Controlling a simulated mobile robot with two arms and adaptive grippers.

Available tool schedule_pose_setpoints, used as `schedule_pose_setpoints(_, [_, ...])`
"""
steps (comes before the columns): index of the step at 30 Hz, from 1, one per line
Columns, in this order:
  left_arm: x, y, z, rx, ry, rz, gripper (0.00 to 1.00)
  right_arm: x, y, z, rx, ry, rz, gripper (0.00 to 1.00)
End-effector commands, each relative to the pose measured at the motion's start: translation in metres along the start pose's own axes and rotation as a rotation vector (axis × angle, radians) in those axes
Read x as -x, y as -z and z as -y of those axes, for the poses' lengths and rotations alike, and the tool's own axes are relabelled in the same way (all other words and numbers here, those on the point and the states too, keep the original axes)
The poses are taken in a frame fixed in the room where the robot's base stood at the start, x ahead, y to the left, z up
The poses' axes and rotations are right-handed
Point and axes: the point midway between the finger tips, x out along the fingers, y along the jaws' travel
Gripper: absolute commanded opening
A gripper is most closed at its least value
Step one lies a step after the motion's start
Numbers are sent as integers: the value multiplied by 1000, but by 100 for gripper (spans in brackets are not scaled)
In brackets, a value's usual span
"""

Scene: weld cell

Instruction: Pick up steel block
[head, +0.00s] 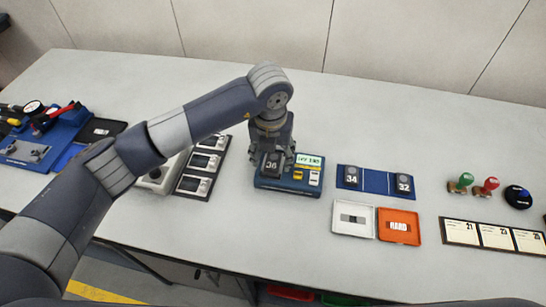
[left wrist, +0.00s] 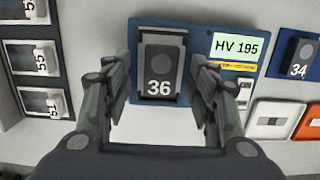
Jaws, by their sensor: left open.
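A dark steel block marked 36 (head: 271,166) sits on a blue tester (head: 300,186) whose screen reads HV 195 in the left wrist view. The block (left wrist: 160,65) shows there with a round spot above its number. My left gripper (head: 274,158) is over the tester. In the left wrist view its fingers (left wrist: 160,72) are open, one on each side of the block, with gaps between. Two more dark blocks, marked 34 (head: 351,175) and 32 (head: 404,182), stand on a blue mat (head: 376,181). My right gripper is not in view.
An orange tray marked HARD (head: 398,238) and a white tray (head: 340,231) lie in front of the mat. A dark rack of numbered slots (head: 186,186) is left of the tester. Stamps (head: 486,186) and numbered cards (head: 494,237) are at the right. The table behind is clear.

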Motion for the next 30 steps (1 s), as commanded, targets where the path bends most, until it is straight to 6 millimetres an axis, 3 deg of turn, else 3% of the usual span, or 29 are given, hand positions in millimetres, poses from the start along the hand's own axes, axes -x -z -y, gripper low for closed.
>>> schedule_pose_setpoints(8, [-6,0,1,-1,1,2,53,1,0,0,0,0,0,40])
schedule_pose_setpoints(11, [-6,0,1,-1,1,1,35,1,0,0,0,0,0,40])
schedule_pose_setpoints(15, [-6,0,1,-1,1,1,3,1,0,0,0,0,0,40])
schedule_pose_setpoints(16, [-6,0,1,-1,1,1,0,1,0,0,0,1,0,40])
schedule_pose_setpoints(30, [4,-2,1,-1,2,5,0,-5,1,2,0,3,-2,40])
